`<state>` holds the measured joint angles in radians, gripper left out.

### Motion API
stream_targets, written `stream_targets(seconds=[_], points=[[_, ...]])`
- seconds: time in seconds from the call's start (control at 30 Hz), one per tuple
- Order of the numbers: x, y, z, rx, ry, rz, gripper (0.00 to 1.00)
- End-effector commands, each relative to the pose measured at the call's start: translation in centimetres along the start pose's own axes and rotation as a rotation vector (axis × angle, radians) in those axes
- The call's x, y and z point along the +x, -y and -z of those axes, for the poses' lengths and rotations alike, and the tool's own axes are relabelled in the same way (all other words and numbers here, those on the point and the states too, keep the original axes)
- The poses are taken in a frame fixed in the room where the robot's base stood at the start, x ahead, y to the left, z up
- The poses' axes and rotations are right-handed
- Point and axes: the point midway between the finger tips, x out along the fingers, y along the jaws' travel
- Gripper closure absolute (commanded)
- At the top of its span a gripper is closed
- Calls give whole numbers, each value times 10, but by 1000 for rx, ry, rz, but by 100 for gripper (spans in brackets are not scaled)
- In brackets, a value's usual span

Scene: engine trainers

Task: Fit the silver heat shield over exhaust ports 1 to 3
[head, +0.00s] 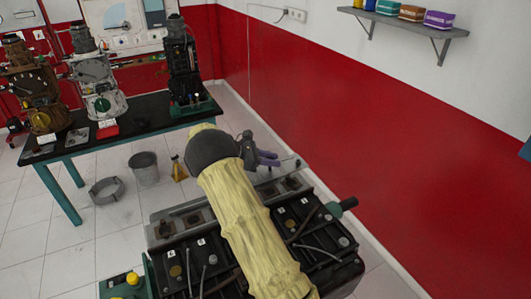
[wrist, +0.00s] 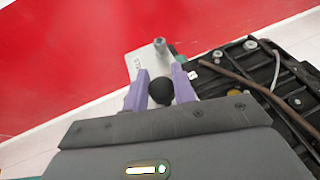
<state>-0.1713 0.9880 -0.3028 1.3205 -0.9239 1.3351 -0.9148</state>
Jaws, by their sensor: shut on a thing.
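My gripper (head: 267,158) reaches past the far side of the engine (head: 180,258) in the head view. In the wrist view its purple fingers (wrist: 160,78) are closed about a round black knob (wrist: 161,92). A silver plate with dark lettering, seemingly the heat shield (wrist: 136,64), shows just beyond the fingertips, with a grey stud (wrist: 160,45) standing by it. The knob seems to belong to this plate, but its joint is hidden. Brown exhaust ports (head: 195,218) line the engine's far silver edge; my arm covers the middle ones. I cannot tell whether the shield touches the engine.
A black-topped bench (head: 142,125) with other engines stands at the back left. A bucket (head: 144,168), a metal ring (head: 107,190) and a yellow container (head: 178,168) are on the floor. The red wall (head: 370,150) is at the right.

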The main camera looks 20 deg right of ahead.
Motion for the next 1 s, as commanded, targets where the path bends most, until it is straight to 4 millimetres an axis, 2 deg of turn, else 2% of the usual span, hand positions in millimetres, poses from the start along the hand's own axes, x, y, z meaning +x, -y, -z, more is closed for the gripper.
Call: stream_targets(seconds=[0.47,1.0], points=[[0,0,1,0,1,-2,100],[14,0,35,-1,2,-1,100]])
